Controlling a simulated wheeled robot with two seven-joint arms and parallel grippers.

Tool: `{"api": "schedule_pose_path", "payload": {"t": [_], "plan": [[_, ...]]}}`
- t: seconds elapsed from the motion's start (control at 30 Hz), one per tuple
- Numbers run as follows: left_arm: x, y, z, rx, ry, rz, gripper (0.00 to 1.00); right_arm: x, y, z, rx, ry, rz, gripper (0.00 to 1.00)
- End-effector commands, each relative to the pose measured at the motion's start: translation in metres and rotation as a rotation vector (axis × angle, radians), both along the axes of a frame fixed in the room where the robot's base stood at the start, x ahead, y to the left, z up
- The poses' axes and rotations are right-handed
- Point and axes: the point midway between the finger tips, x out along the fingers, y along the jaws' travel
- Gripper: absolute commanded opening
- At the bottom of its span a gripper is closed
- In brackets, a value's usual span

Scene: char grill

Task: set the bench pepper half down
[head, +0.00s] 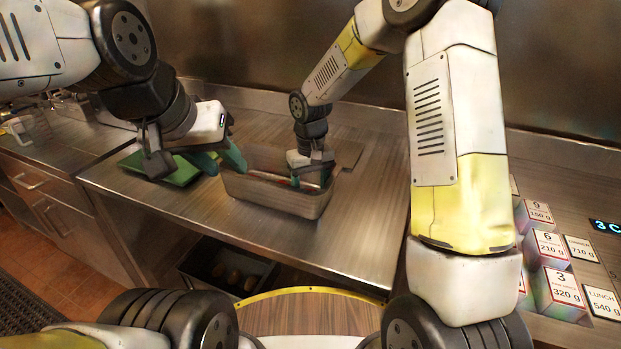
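My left gripper (190,158) is low over a green board (184,174) at the left of the steel bench. Its fingers look spread apart. No pepper half is clearly recognisable. My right gripper (312,174) reaches down into a grey metal bin (278,199). Its fingertips are mostly hidden, and a thin red strip (270,176) shows beside it in the bin.
The steel bench (340,238) is bare in front of and right of the bin. A dark crate (226,268) with several brownish round things sits below the bench. Labelled weight blocks (560,294) and cards stand at the right. A steel wall (300,50) closes the back.

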Motion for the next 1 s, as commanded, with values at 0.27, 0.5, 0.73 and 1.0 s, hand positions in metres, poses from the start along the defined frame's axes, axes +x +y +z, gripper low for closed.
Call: {"api": "schedule_pose_path", "payload": {"t": [0.27,0.5,0.73,1.0], "plan": [[0.000,0.000,0.000,0.000,0.000,0.000,0.36,0.001,0.000,0.016,0.001,-0.004,-0.001,0.59],[0.000,0.000,0.000,0.000,0.000,0.000,0.36,0.001,0.000,0.066,0.002,-0.005,-0.002,0.59],[0.000,0.000,0.000,0.000,0.000,0.000,0.36,0.001,0.001,0.107,0.002,-0.004,0.000,0.59],[0.000,0.000,0.000,0.000,0.000,0.000,0.36,-0.007,-0.010,0.137,0.009,-0.024,-0.013,0.59]]}}
